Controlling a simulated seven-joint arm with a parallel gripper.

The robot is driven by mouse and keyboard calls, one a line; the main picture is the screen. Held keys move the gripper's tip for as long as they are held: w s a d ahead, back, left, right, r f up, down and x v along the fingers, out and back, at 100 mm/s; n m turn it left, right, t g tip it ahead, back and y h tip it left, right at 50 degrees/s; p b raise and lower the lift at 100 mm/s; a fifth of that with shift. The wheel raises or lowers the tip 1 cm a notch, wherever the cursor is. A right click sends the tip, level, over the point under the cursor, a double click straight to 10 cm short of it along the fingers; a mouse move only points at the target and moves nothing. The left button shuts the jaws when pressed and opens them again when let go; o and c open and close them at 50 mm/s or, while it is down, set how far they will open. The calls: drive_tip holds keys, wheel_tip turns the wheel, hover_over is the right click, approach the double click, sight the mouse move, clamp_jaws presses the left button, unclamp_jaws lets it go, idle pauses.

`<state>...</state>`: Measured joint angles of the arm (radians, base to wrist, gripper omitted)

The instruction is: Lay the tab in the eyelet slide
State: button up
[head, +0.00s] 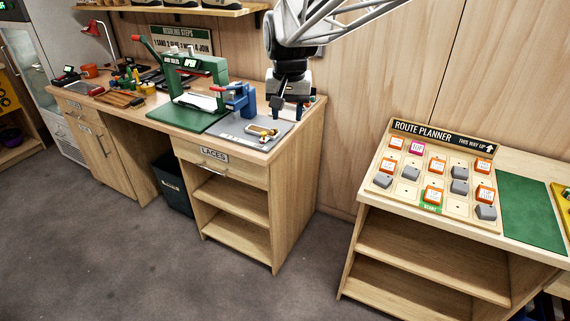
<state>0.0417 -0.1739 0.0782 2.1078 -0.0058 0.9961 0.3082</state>
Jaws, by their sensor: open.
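My gripper (288,104) hangs over the back right of the left bench, above the grey mat (228,128). Its jaws are open; they look small and dark, and nothing clearly shows between them. A small blue press-like tool (239,99) stands left of my gripper; I cannot tell whether it holds the eyelet slide. A small yellow and white item (263,131) lies on the mat in front of my gripper. I cannot make out for sure which small piece is the tab. My gripper partly hides what lies behind it.
Pliers and coloured small parts (132,82) crowd the bench further left. A route planner board (408,182) with blocks lies on the right bench, across a floor gap.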

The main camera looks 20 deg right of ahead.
drive_tip(key=s+a+f+n, duration=0.1)
drive_tip(key=s+f+n, duration=0.1)
drive_tip(key=s, duration=1.1)
drive_tip(key=s+a+f+n+t, duration=0.1)
drive_tip(key=s+f, duration=0.3)
drive_tip(key=s, duration=1)
drive_tip(key=shift+n, duration=0.4)
